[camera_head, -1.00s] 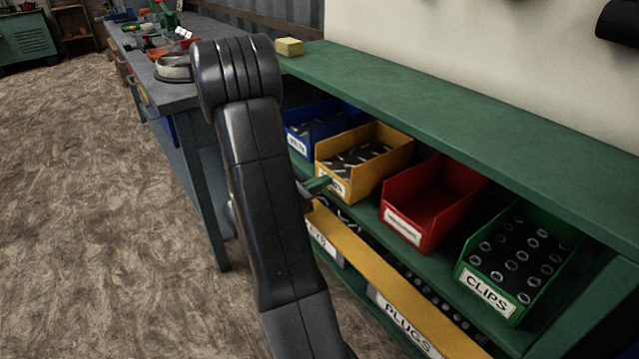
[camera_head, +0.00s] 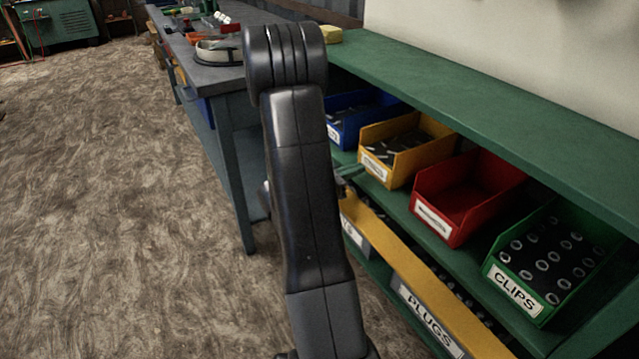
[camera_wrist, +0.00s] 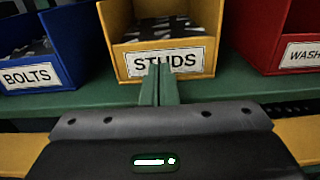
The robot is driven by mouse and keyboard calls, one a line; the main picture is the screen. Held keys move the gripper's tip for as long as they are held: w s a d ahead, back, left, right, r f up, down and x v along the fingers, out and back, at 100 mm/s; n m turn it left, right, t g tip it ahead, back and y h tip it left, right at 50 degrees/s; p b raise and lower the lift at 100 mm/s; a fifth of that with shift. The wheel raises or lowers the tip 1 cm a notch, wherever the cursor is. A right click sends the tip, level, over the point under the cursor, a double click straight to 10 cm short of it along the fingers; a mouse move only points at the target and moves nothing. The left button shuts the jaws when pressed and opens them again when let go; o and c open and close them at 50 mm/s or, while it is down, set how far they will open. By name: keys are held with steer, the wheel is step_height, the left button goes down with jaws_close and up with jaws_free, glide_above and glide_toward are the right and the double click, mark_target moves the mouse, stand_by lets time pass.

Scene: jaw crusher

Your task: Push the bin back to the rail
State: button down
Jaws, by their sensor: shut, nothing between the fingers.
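The yellow bin (camera_head: 402,165) labelled STUDS stands on the green shelf between a blue and a red bin, with dark contents in it. It also shows in the wrist view (camera_wrist: 206,62), its labelled front facing me. My gripper's green fingers (camera_wrist: 160,84) are together and empty, their tips overlapping the lower middle of the STUDS label; I cannot tell whether they touch it. In the head view my gripper (camera_head: 352,170) shows only partly beside my arm, just left of the yellow bin's front. The rail is not clearly identifiable behind the bins.
The blue BOLTS bin (camera_wrist: 40,55) is left of the yellow bin. The red bin (camera_head: 462,200) and green CLIPS bin (camera_head: 540,262) are to its right. A yellow bar (camera_head: 420,272) runs along the shelf front below. A workbench (camera_head: 222,72) stands behind my arm; floor at left is open.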

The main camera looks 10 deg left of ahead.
steer(key=p+v, duration=0.1)
steer(key=v, duration=1)
steer(key=b+x, duration=0.1)
steer(key=x, duration=1.3)
steer(key=shift+a, duration=0.15)
